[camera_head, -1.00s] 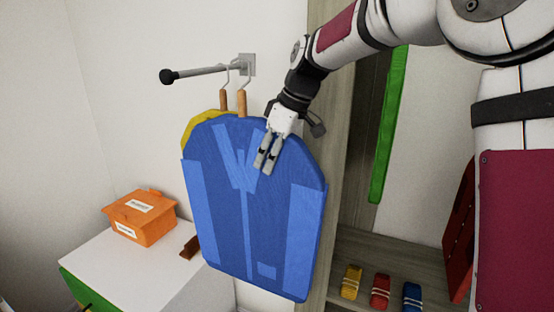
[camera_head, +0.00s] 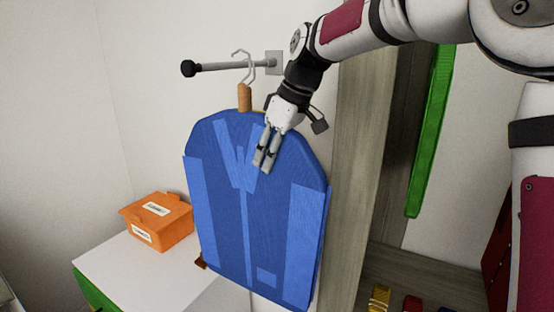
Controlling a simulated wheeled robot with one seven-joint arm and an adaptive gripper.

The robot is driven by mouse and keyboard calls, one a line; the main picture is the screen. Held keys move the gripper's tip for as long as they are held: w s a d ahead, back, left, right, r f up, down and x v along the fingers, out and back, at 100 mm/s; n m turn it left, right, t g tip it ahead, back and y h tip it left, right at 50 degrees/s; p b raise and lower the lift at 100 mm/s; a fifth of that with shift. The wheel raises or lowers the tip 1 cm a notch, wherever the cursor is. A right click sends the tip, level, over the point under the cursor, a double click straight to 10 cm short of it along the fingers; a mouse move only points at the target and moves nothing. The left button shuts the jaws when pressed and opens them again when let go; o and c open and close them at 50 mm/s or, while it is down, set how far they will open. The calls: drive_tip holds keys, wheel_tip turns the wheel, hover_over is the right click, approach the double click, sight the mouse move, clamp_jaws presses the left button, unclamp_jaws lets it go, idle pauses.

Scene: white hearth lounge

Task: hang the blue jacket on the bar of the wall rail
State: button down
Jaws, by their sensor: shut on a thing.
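The blue jacket (camera_head: 220,220) hangs upright, a flat board-like shape, below the wall rail. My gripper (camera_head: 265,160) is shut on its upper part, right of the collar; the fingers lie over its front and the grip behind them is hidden. The wall rail's bar (camera_head: 218,67) juts left from a wall plate (camera_head: 274,62) and ends in a black knob (camera_head: 188,68). A wooden hanger neck (camera_head: 244,97) rises above the jacket. Thin hook wire (camera_head: 238,53) shows at the bar, rising above it. I cannot tell whether the jacket's hook rests on the bar or is only in front of it.
An orange box (camera_head: 160,225) stands on a white cabinet (camera_head: 120,265) at lower left. A wooden wardrobe side (camera_head: 360,160) stands close right of the jacket, with a green strip (camera_head: 430,140) beyond. Several small coloured bundles (camera_head: 380,298) lie at lower right. Wall left of the knob is clear.

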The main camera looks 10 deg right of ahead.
sight(249, 156)
drive_tip(key=shift+w+a+b, duration=0.95)
drive_tip(key=shift+a, duration=0.25)
drive_tip(key=shift+w+a+b, duration=0.9)
drive_tip(key=shift+a+b, duration=0.05)
drive_tip(key=shift+a, duration=0.2)
drive_tip(key=shift+s+f, duration=0.1)
drive_tip(key=shift+f, duration=0.65)
